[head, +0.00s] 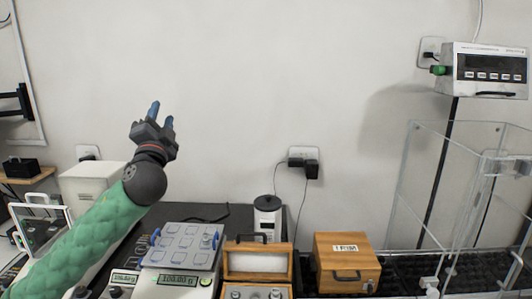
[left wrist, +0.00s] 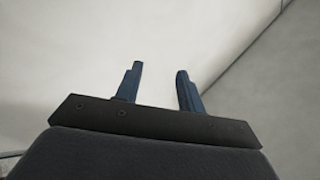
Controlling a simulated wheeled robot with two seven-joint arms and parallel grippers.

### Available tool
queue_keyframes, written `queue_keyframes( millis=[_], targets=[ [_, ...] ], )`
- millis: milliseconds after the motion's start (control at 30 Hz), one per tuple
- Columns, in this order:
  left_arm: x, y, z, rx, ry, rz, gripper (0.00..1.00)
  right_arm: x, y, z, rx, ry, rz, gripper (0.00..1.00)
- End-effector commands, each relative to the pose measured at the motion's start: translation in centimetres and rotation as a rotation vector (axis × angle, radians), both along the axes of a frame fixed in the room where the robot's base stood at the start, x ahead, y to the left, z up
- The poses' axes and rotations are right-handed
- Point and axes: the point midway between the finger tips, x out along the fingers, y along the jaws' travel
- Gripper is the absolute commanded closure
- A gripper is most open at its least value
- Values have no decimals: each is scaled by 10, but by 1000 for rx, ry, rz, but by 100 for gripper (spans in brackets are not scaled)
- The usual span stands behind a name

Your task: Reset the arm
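My left arm (head: 85,240), in a green sleeve, reaches up from the lower left in the head view. My left gripper (head: 161,112) is raised in front of the bare wall, above the tables, with its blue fingers pointing up. In the left wrist view the two fingers (left wrist: 158,85) stand apart with nothing between them. It touches nothing that I can see. My right gripper is not in view.
A balance (head: 178,279) with a tiled pan stands below. An open wooden box (head: 290,264), a closed wooden box (head: 346,278) and a grey-black container (head: 268,215) stand to its right. A clear enclosure (head: 410,200) and display unit (head: 490,85) are at right.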

Motion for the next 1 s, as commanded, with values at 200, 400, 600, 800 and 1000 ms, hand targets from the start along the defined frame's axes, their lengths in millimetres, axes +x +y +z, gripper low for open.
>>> queue_keyframes(
  millis=[200, 400, 600, 800, 1000],
  targets=[
    [-9, 7, -122, -341, 364, 53, 61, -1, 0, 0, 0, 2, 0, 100],
    [-39, -2, -225, -530, 654, 91, 61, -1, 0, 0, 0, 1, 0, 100],
    [-81, -19, -312, -654, 900, 105, 61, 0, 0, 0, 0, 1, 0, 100],
    [-127, -38, -382, -751, 1087, 93, 61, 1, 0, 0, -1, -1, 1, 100],
    [-172, -56, -439, -843, 1220, 73, 61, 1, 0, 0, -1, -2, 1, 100]
  ],
)
